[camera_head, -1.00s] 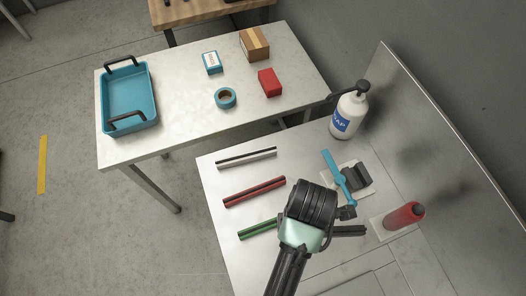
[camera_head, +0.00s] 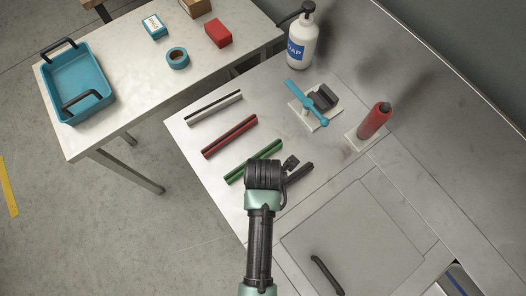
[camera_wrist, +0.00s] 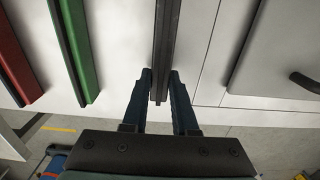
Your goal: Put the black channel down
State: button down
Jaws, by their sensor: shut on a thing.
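The black channel (camera_head: 301,173) is a slim dark bar, partly hidden behind my wrist in the head view. In the wrist view the black channel (camera_wrist: 167,40) runs away from me between the fingers of my gripper (camera_wrist: 160,78), which is shut on its near end. It is roughly parallel to the green channel (camera_head: 254,162) (camera_wrist: 77,45), with bare worktop between them. I cannot tell whether it touches the worktop. The red channel (camera_head: 229,137) and a white-and-black channel (camera_head: 214,108) lie farther left in the same row.
A blue-handled fixture (camera_head: 311,103), a red bottle (camera_head: 375,121) on a pad and a soap bottle (camera_head: 301,40) stand behind. A grey panel with a black handle (camera_head: 326,274) is at the right front. A second table holds a blue tray (camera_head: 78,89).

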jog(key=shift+f, duration=0.45)
jog(key=shift+f, duration=0.1)
jog(key=c, duration=0.7)
grip_release()
